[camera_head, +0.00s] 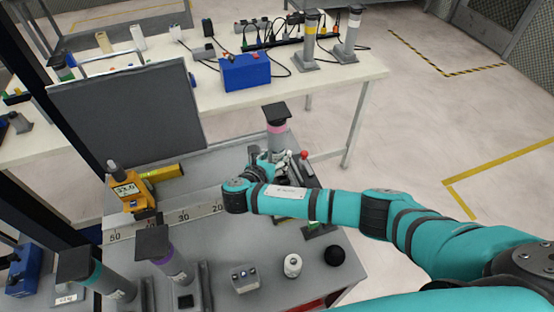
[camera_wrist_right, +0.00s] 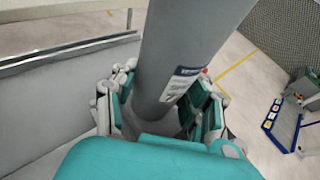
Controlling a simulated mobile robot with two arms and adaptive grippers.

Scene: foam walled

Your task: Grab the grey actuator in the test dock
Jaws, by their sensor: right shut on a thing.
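A grey actuator (camera_head: 277,138) with a pink band and a dark square top stands upright at the far right of the grey bench. My right gripper (camera_head: 274,163) is at its lower part, and the arm reaches in from the right. In the right wrist view the grey cylinder (camera_wrist_right: 180,60), with a white and blue label, rises between the fingers of the right gripper (camera_wrist_right: 163,112), which are shut on it. The actuator's foot and the dock under it are hidden by the gripper and arm. My left gripper is not in view.
Two more actuators, with a teal band (camera_head: 95,272) and a purple band (camera_head: 168,262), stand at the bench's front left. A dark panel (camera_head: 130,115) rises at the back left. A yellow device (camera_head: 132,190), a white knob (camera_head: 292,265) and a black ball (camera_head: 334,255) are nearby.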

